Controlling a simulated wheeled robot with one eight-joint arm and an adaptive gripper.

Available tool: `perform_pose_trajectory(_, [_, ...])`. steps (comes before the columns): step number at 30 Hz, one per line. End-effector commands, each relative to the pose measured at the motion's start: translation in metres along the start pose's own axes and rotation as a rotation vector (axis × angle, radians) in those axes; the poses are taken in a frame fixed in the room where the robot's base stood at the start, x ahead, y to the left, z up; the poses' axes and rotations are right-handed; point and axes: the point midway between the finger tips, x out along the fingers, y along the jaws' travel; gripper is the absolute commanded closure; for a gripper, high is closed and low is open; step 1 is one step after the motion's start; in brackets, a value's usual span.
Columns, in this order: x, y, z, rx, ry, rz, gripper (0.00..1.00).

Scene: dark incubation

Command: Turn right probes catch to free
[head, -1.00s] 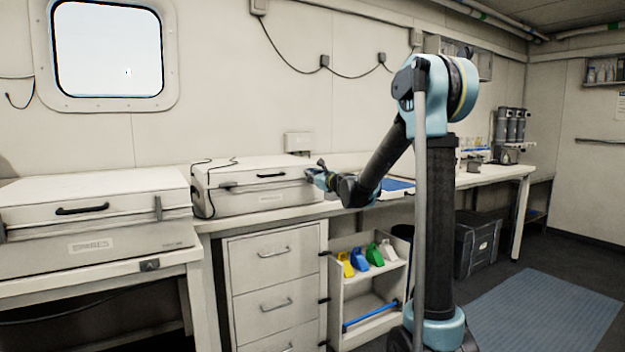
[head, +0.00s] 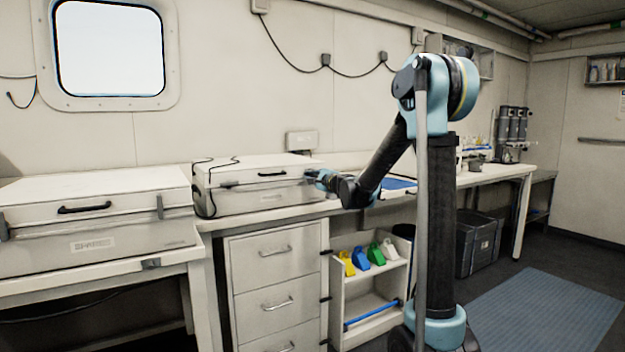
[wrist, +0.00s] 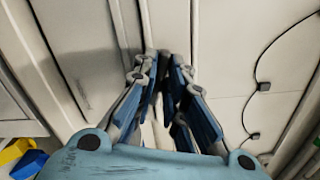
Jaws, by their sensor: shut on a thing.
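The probes case (head: 235,200) is the pale lidded case on the middle bench, with a black handle (head: 272,174) on its front. My gripper (head: 309,175) is at the right end of its front, at the lid seam. The right catch is mostly hidden behind my fingers. In the wrist view my gripper (wrist: 165,62) has its blue and grey fingers drawn together at the tips, against the case front (wrist: 75,50). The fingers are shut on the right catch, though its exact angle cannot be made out.
A similar case (head: 130,225) labelled SPARES stands at the left. A cable (head: 207,190) hangs over the probes case's left end. Drawers (head: 275,255) and a shelf with coloured scoops (head: 362,258) are below. A blue mat (head: 545,310) lies on open floor at the right.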

Motion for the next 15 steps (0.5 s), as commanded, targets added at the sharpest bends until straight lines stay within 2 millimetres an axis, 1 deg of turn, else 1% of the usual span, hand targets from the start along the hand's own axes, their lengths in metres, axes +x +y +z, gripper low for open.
perform_pose_trajectory(6, [-0.0014, 0.0039, 0.0017, -0.166, -0.004, 0.001, 1.00])
perform_pose_trajectory(15, [-0.0017, 0.0059, 0.0018, -0.308, -0.005, 0.001, 1.00])
